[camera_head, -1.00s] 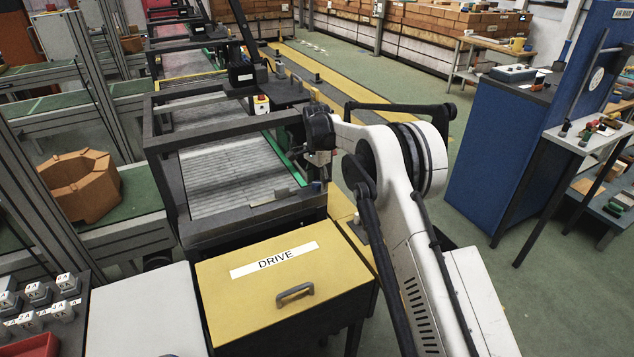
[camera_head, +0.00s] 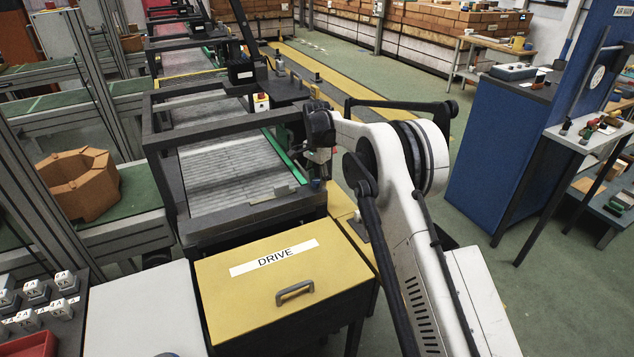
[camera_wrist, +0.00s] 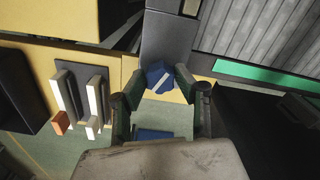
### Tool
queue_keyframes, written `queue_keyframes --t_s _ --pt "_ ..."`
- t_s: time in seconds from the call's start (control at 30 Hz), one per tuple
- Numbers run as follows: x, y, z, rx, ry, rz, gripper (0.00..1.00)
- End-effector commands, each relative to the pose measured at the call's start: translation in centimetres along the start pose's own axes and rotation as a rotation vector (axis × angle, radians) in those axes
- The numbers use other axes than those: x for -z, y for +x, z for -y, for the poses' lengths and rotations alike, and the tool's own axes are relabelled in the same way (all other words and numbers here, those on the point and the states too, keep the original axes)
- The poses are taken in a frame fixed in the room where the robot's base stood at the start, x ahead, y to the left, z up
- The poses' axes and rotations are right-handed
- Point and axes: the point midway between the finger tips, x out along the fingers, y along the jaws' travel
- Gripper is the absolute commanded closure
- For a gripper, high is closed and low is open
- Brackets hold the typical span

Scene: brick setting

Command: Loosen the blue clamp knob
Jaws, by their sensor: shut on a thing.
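The blue clamp knob (camera_wrist: 160,76) has a pale stripe, which runs diagonally across its top in the wrist view. It sits at the end of a dark grey frame bar. My gripper (camera_wrist: 159,79) is shut on the knob, with one fingertip on each side of it. In the head view the knob (camera_head: 316,184) is a small blue spot at the near right corner of the conveyor frame (camera_head: 250,217). My gripper (camera_head: 320,163) is just above it there, and its fingers are too small to make out clearly.
The yellow DRIVE box (camera_head: 240,300) stands in front of the conveyor. In the wrist view, a bracket with pale bars (camera_wrist: 84,90) and an orange block (camera_wrist: 60,122) lies to the left. A green strip (camera_wrist: 260,75) runs along the rollers. A blue cabinet (camera_head: 490,150) stands right.

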Motion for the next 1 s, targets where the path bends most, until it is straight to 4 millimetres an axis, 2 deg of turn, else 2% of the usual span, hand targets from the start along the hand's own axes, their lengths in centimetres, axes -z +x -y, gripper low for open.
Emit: queue_keyframes --t_s 1.0 --pt "0.00 0.12 0.04 0.001 -0.924 -0.001 0.97"
